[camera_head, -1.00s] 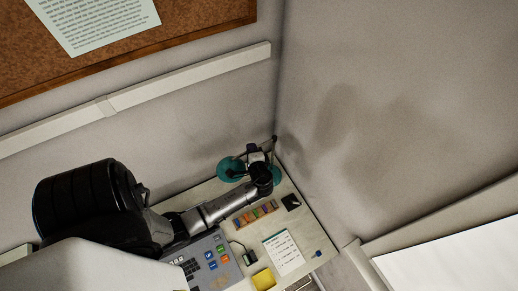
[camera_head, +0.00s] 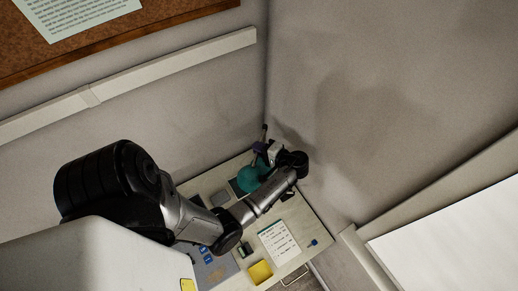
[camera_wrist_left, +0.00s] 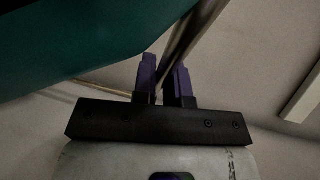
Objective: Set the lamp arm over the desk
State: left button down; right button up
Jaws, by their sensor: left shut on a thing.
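The desk lamp's teal shade (camera_head: 250,177) shows above the desk top (camera_head: 310,222), near the back corner. In the left wrist view the shade (camera_wrist_left: 65,45) fills the upper left. My left gripper (camera_head: 262,149) is beside the shade, close to the corner. In the left wrist view its purple fingers (camera_wrist_left: 165,78) are shut on the thin lamp arm (camera_wrist_left: 184,35), which rises between them. The lamp's base and part of its arm are hidden by my arm. My right gripper is not in view.
Walls meet behind the lamp. A notepad (camera_head: 279,242), a yellow tray (camera_head: 260,272), a small blue item (camera_head: 313,243) and a grey block (camera_head: 220,198) are on the desk. My left arm covers the desk's middle.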

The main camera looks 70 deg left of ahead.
pick_arm(q)
jog(key=shift+w+d, duration=0.1)
jog(key=shift+w, duration=0.05)
dwell(0.4)
jog(key=c, duration=1.2)
grip_release()
jog(key=b+v, duration=0.2)
jog(key=v, duration=0.5)
jog(key=shift+w+d, duration=0.15)
jog(key=shift+w, duration=0.05)
